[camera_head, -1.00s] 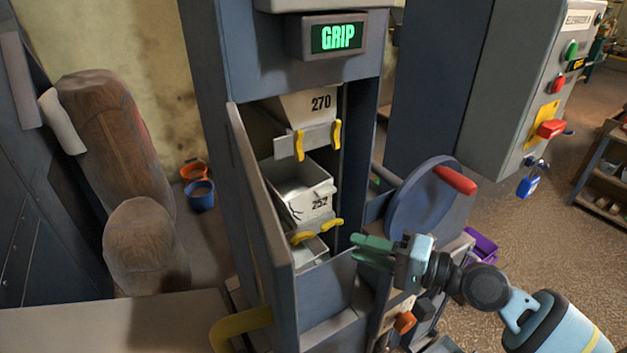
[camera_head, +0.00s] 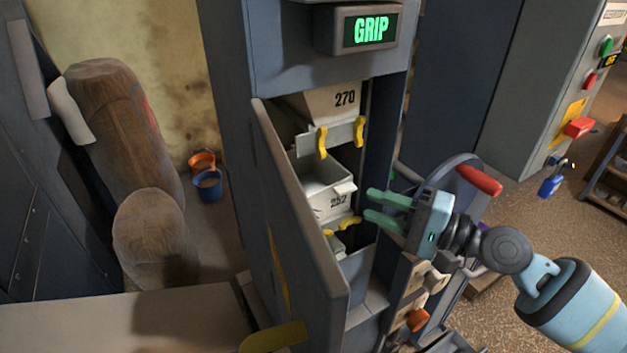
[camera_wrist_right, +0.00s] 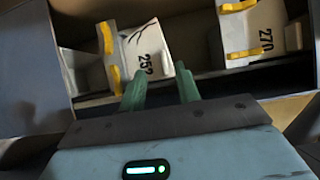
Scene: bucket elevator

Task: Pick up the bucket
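A white bucket marked 252 (camera_head: 328,190) hangs inside the open front of the elevator casing; dark crack-like lines show on it in the right wrist view (camera_wrist_right: 150,45). Yellow clips (camera_head: 343,227) show at its lower front. A second white bucket marked 270 (camera_head: 335,102) hangs above it, with yellow clips on a bar below. My right gripper (camera_head: 369,205) is open and empty, just right of bucket 252, its fingers pointing toward it. In the right wrist view the fingertips (camera_wrist_right: 160,72) appear at the edge of bucket 252; contact cannot be told. My left gripper is not in view.
The open casing door (camera_head: 300,200) stands left of the buckets. A screen above reads GRIP (camera_head: 372,29). A handwheel with a red handle (camera_head: 479,180) is behind my right gripper. A grey control cabinet (camera_head: 530,90) stands at right. Orange (camera_head: 203,162) and blue (camera_head: 208,185) pails stand at back left.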

